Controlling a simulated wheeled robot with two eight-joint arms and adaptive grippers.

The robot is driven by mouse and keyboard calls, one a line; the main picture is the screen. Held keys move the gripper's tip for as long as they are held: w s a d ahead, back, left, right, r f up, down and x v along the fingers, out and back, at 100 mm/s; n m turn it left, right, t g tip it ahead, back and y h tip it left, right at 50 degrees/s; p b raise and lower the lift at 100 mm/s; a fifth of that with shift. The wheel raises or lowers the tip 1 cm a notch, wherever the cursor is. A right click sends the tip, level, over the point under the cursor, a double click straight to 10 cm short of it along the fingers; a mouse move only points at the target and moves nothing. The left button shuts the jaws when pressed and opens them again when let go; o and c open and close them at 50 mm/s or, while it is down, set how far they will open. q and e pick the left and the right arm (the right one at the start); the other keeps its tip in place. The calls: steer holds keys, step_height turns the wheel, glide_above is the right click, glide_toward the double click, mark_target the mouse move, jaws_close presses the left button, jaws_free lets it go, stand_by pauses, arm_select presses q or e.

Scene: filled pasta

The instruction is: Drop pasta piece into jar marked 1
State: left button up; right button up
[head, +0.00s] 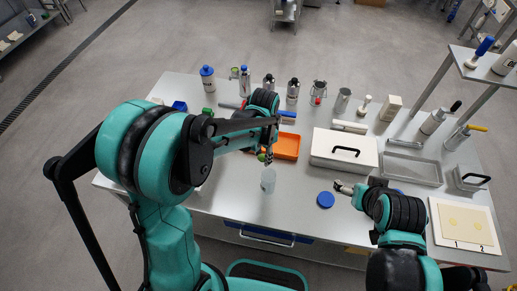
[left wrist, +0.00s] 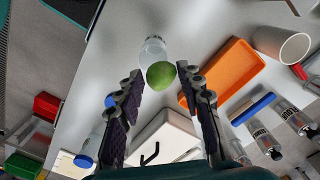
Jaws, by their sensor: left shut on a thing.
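A green pasta piece (left wrist: 160,76) sits between the fingertips of my left gripper (left wrist: 164,82), which is shut on it. In the head view the left gripper (head: 266,157) is over the table, just above and behind a small clear jar (head: 268,181). The jar also shows in the left wrist view (left wrist: 153,50), just beyond the piece. I cannot read a mark on the jar. My right gripper (head: 343,188) is low over the table, beside a round blue lid (head: 326,200). Its fingers are too small to tell open from shut.
An orange tray (head: 287,146) lies behind the jar. A white box with a black handle (head: 343,150) stands to its right. Several bottles and containers line the back edge. A board marked 1 and 2 (head: 463,235) lies at the right. The table around the jar is clear.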

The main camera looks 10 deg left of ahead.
arm_select(q)
steer(key=shift+d+r, duration=0.3)
steer(key=shift+d+f, duration=0.1)
steer(key=shift+f, duration=0.05)
step_height(320, 180, down, 6)
steer(key=b, duration=0.4)
steer(key=o, duration=0.8)
steer(key=shift+o, duration=0.2)
steer(key=shift+r, duration=0.2)
step_height(320, 180, up, 12)
steer(key=shift+f, duration=0.1)
